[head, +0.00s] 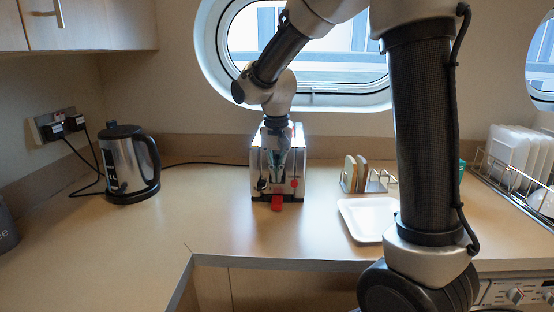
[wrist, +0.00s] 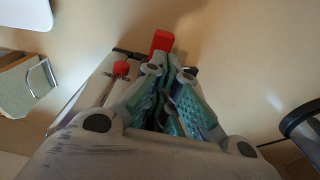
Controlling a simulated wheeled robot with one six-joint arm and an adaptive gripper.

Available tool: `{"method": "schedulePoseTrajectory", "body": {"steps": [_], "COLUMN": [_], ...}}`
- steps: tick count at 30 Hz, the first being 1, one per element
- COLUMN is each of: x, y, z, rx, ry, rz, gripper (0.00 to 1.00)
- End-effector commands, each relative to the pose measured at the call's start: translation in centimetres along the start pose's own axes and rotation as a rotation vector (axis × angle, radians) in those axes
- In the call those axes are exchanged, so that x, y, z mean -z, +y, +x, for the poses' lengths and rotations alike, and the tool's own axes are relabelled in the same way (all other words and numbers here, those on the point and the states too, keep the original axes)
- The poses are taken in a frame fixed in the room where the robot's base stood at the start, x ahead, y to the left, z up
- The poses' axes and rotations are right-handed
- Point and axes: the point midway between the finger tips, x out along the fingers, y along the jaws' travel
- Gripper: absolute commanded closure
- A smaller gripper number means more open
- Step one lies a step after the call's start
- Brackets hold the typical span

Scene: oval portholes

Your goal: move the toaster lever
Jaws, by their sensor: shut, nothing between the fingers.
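The toaster (head: 299,160) is a shiny metal box on the worktop under the large oval porthole. A red block-shaped lever (head: 277,203) sticks out low on its front; it also shows in the wrist view (wrist: 161,41) just beyond my fingertips. A smaller red knob (head: 294,183) sits to its right on the front and shows in the wrist view (wrist: 121,68). My gripper (head: 268,182) points down at the toaster's front, above the lever. In the wrist view its fingers (wrist: 168,66) are together and empty. I cannot tell whether they touch the lever. My gripper hides much of the toaster.
A kettle (head: 130,163) stands left, with cables to wall sockets. A toast rack (head: 362,175) with slices and a white plate (head: 368,218) lie right of the toaster. A dish rack (head: 512,163) is far right.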

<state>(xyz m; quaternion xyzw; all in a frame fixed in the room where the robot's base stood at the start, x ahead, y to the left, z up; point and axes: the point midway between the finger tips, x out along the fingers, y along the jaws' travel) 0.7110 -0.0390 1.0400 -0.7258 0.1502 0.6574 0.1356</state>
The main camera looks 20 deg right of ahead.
Motion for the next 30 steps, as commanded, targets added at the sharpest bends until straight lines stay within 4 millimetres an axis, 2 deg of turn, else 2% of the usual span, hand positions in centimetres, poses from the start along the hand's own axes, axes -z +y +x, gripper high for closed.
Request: {"method": "schedulePoseTrajectory", "body": {"steps": [7,18,23,30], "x": [-2.6,-2.5,-2.5,-2.5], "y": [0.0,-0.1,-0.1,-0.1], "z": [-1.2,-1.8,-4.4,-9.5], "rx": [0.001,0.002,0.004,0.003], "ry": [0.001,0.002,0.004,0.003], "rz": [-0.002,0.0,0.0,0.0], "gripper": [1.0,1.0,1.0,1.0]}}
